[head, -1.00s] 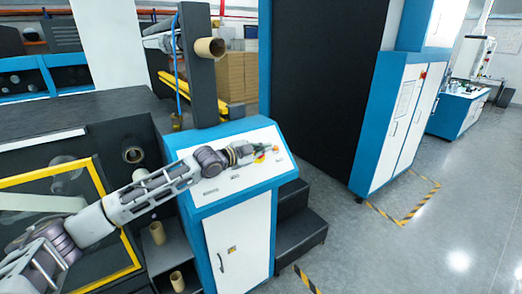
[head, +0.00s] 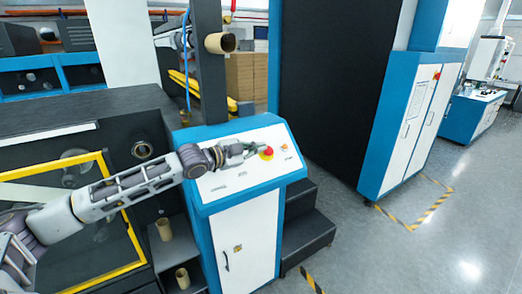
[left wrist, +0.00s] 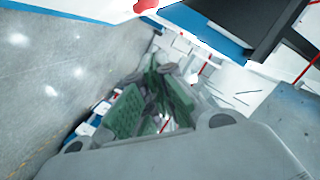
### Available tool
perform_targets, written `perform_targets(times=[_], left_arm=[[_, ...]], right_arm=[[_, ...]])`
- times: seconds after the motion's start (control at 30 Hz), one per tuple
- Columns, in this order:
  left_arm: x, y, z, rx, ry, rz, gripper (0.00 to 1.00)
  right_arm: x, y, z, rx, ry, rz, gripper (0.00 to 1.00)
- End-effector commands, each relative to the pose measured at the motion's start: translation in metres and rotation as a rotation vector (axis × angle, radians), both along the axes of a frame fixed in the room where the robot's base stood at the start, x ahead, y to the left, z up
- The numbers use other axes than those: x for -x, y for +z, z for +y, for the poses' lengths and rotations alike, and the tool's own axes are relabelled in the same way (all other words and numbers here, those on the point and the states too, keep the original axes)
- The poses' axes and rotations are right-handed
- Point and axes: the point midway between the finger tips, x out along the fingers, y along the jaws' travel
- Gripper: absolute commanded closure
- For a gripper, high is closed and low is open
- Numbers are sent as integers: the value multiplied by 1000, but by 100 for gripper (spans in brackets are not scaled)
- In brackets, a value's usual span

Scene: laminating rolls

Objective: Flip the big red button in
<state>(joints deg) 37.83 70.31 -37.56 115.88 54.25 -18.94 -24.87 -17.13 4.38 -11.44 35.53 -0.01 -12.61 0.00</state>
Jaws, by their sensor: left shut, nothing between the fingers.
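The big red button (head: 267,153) sits on a yellow base on the sloped white top panel of the blue and white control cabinet (head: 240,238). My left gripper (head: 254,149) reaches over this panel from the left, its tips just left of the button's upper edge. I cannot tell whether they touch it. The left gripper (left wrist: 160,75) is shut and empty, its green-padded fingers together in the left wrist view. A red patch (left wrist: 146,5) at the top edge there may be the button, but it is cut off. My right gripper is not in view.
A smaller orange switch (head: 284,146) sits right of the button. Dark steps (head: 308,235) stand right of the cabinet. A dark post with a cardboard tube (head: 220,43) rises behind it. A yellow-framed machine window (head: 60,215) lies left. Grey floor at right is open.

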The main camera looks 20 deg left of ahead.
Motion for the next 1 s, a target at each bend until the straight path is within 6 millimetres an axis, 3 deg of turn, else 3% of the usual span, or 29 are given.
perform_targets(times=[0.5,1.0], left_arm=[[23,3,13,-1,0,1,100],[24,4,13,0,-1,1,100]], right_arm=[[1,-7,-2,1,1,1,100],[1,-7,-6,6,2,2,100]])
